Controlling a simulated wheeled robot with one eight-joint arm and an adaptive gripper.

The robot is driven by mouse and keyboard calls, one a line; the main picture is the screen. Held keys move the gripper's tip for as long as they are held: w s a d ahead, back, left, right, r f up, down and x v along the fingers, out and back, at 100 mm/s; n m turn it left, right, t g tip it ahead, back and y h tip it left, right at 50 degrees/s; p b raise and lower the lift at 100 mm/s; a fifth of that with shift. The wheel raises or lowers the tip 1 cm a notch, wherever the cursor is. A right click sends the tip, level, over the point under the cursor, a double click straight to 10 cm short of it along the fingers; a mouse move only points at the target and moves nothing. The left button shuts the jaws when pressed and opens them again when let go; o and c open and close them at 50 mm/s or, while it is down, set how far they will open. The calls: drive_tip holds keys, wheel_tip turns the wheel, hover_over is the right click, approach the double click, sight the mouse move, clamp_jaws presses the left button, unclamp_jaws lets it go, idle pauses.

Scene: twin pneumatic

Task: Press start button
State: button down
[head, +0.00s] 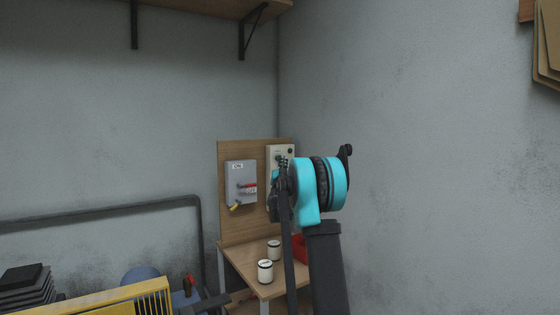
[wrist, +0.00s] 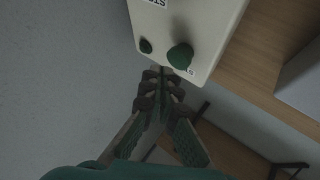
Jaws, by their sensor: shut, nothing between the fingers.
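A pale control box (head: 273,151) is mounted on the upright wooden board, partly hidden behind my arm. In the wrist view the control box (wrist: 210,22) fills the top. It carries a large round green button (wrist: 180,55) and a smaller dark button (wrist: 146,46). Printed labels on the box are cut off or partly hidden, so I cannot read which button is the start one. My gripper (wrist: 163,76) is shut and empty, its fingertips just below the green button in the picture. I cannot tell whether they touch the box. In the head view my gripper (head: 281,165) is in front of the board.
A grey switch box (head: 236,172) with a red handle and a yellow part is on the board (head: 232,229), left of the control box. Two white cylinders (head: 265,271) and a red object (head: 299,247) are on the small table below. A yellow crate (head: 120,300) is at lower left.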

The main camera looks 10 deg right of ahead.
drive_tip(key=shift+w, duration=0.2)
idle(0.4)
drive_tip(key=shift+w+a, duration=0.1)
drive_tip(key=shift+w, duration=0.1)
drive_tip(key=shift+w+a, duration=0.2)
drive_tip(key=shift+w, duration=0.3)
idle(0.8)
drive_tip(key=shift+s, duration=0.1)
drive_tip(key=shift+s+d, duration=0.3)
drive_tip(key=shift+s, duration=0.5)
drive_tip(key=shift+s, duration=0.1)
drive_tip(key=s, duration=0.1)
drive_tip(key=s+d, duration=0.1)
drive_tip(key=s, duration=0.2)
drive_tip(key=shift+s+d, duration=0.25)
drive_tip(key=shift+d, duration=0.05)
idle(0.4)
